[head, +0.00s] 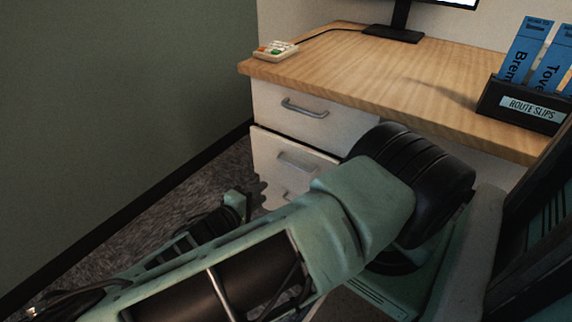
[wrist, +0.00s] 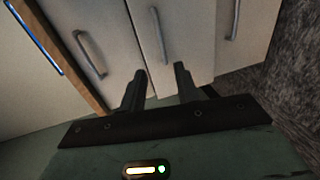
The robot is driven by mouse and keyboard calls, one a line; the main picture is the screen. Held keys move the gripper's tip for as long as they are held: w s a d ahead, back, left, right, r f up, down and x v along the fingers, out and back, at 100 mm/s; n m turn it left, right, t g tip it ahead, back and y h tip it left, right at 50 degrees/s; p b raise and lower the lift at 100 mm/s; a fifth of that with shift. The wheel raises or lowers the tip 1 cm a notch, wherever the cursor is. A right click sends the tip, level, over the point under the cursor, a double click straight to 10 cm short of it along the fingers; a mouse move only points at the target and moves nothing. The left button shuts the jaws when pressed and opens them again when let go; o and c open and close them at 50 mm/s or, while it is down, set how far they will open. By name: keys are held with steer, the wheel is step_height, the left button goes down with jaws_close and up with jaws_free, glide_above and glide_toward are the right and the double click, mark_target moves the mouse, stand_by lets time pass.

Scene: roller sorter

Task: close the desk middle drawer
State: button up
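The desk middle drawer (head: 285,158) is the pale front below the top drawer, with a grey bar handle. In the head view a dark gap shows above it, and it seems to stand out slightly; how far is hard to tell. My arm covers its lower right part. In the wrist view the middle drawer (wrist: 190,40) is at upper centre, with its handle upright in the picture. My gripper (wrist: 160,72) is open and empty, its fingertips in front of the drawer fronts near the middle one. Contact cannot be told.
The top drawer (head: 320,120) looks closed; the bottom drawer (wrist: 250,30) is right of the middle one in the wrist view. The wooden desktop (head: 370,75) holds a button box (head: 275,50) and a route slips holder (head: 525,105). A green wall (head: 120,90) stands left, with carpet between.

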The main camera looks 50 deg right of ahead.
steer(key=b+x, duration=0.3)
steer(key=x, duration=1.4)
steer(key=shift+d, duration=0.15)
steer(key=shift+s+f, duration=0.1)
steer(key=shift+s, duration=0.05)
jaws_close()
